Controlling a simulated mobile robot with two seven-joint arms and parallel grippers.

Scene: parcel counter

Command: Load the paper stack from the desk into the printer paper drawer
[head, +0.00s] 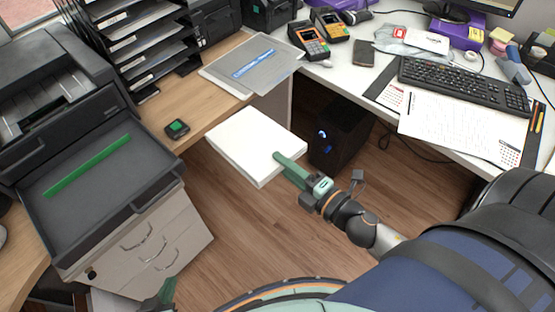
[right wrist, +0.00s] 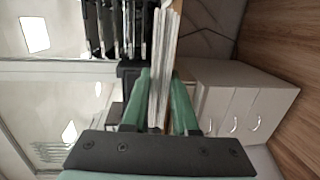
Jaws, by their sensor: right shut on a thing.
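The white paper stack (head: 254,141) is held out flat in the air over the floor, between the left desk and the right desk. My right gripper (head: 285,160) is shut on its near right edge. In the right wrist view the stack (right wrist: 163,75) stands edge-on between the two green fingers of the gripper (right wrist: 160,100). The printer paper drawer (head: 95,205) is an open dark tray at the left, with a green strip (head: 88,166) inside and no paper in it.
The printer (head: 50,90) stands behind the drawer, above a drawer cabinet (head: 150,240). A small dark device (head: 177,128) lies on the wooden desk (head: 205,95). Grey folders (head: 250,65) lie at that desk's far end. A black computer case (head: 338,132) stands beyond the stack.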

